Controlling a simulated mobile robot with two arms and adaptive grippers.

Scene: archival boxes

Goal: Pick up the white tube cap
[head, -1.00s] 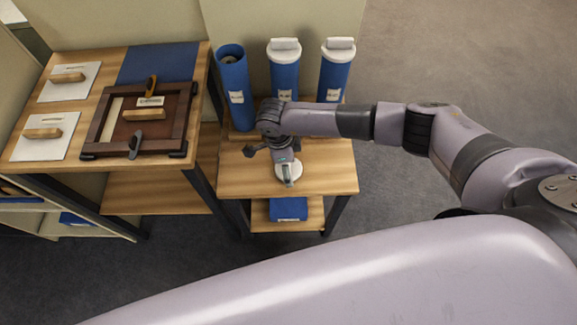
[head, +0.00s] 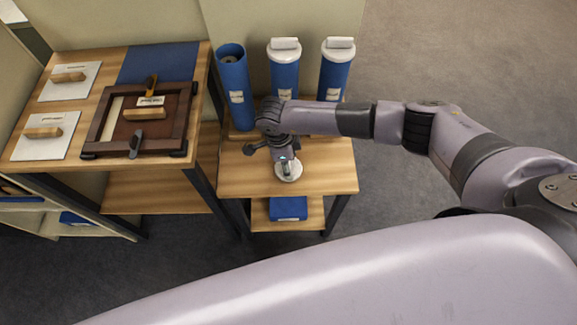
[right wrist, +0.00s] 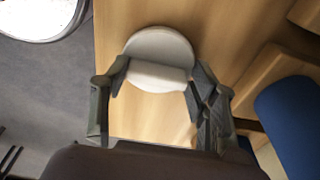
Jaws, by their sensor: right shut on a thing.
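The white tube cap (head: 294,177) is a round disc with a raised bar handle, at the low wooden table's front middle in the head view. In the right wrist view the cap (right wrist: 160,44) is between my fingers, its bar facing the camera. My right gripper (head: 286,167) is over the cap. In the right wrist view the gripper (right wrist: 158,80) is shut on the bar, one finger at each end. Whether the cap touches the tabletop is hard to tell. My left gripper is not in view.
Behind stand an open blue tube (head: 235,85) and two blue tubes with white caps (head: 284,50) (head: 338,48). The low table (head: 240,178) has clear wood around the cap. A higher table (head: 185,168) at left holds a wooden frame (head: 100,128) and white boards (head: 45,135).

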